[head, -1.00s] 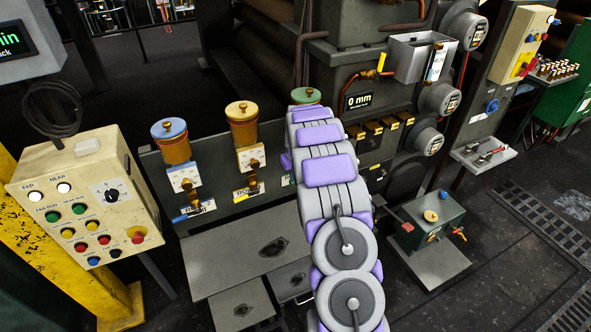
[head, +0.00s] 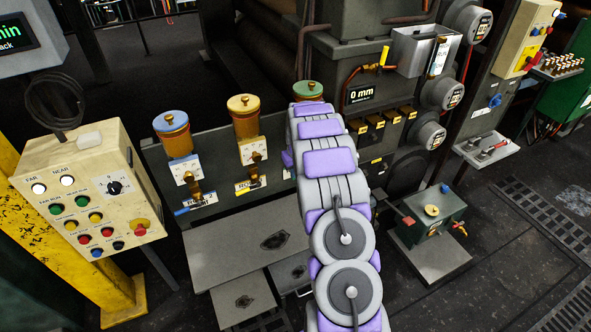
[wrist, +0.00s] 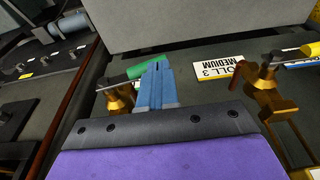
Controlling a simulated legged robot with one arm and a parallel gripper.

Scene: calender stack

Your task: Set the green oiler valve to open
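The green oiler (head: 307,90) stands behind my arm in the head view; only its green cap and upper part show. In the wrist view its green valve handle (wrist: 146,69) lies roughly level, slanting up to the right from beside a brass valve body (wrist: 118,98). My gripper (wrist: 156,72) has its two blue fingers together, with the tips right over the green handle's right part. I cannot tell whether the tips touch the handle. My arm hides the gripper and this valve in the head view.
A neighbouring brass valve (wrist: 268,88) with a yellow handle (wrist: 310,49) stands close at right, near a "ROLL 3 MEDIUM" label (wrist: 218,70). The blue oiler (head: 172,135) and orange oiler (head: 244,117) stand left of my arm. A button box (head: 85,190) is further left.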

